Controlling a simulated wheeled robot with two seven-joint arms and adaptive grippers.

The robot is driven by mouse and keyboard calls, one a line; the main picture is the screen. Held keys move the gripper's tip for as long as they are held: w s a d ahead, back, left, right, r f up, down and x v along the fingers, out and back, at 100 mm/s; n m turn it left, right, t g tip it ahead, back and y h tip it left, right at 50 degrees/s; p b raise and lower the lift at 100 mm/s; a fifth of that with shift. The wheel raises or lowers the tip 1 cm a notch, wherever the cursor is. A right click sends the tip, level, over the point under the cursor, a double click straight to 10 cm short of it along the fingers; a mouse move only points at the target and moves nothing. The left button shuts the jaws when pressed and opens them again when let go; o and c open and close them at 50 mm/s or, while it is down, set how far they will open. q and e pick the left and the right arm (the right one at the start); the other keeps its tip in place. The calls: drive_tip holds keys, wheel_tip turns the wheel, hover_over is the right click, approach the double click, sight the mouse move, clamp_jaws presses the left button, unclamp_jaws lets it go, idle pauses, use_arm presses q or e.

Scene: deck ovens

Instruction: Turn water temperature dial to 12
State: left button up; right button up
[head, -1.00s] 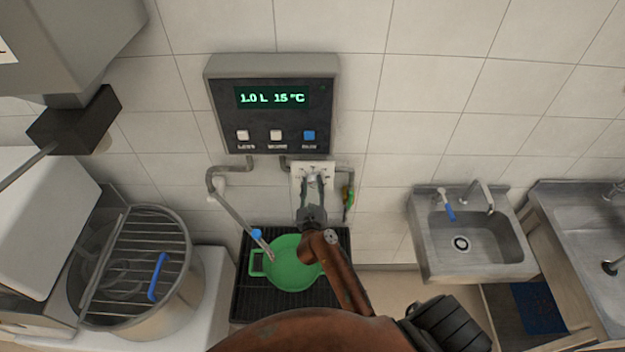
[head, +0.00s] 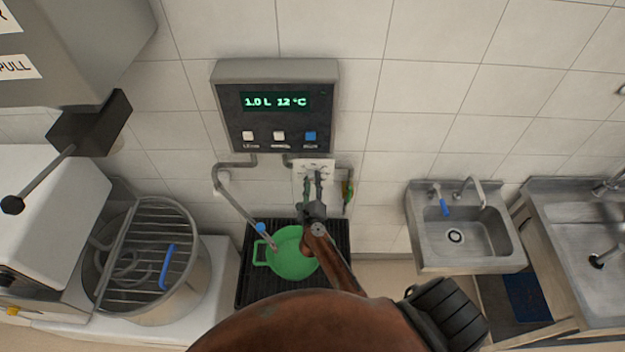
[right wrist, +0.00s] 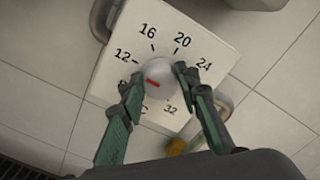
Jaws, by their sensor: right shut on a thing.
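The water temperature dial (right wrist: 157,72) is a pale round knob with a red mark, on a white plate (head: 301,167) numbered 12, 16, 20, 24 and 32. Another number at the lower left is partly covered by a finger. The display (head: 275,101) on the meter box above reads 1.0 L 12 °C. My left gripper is not in view.
A green pot (head: 288,262) stands on a black grate below the plate. A spout pipe (head: 236,207) hangs at its left. A mixer bowl with a wire guard (head: 170,300) is at the left, and a steel sink (head: 470,235) at the right.

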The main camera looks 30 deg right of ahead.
drive_tip(key=shift+a, duration=0.1)
drive_tip(key=o, duration=1.1)
drive_tip(key=shift+o, duration=0.2)
drive_tip(key=shift+s+a+f, duration=0.1)
drive_tip(key=shift+s+a, duration=0.05)
drive_tip(key=shift+s, duration=0.15)
drive_tip(key=v, duration=0.6)
drive_tip(key=shift+s, duration=0.3)
drive_tip(key=shift+a, duration=0.15)
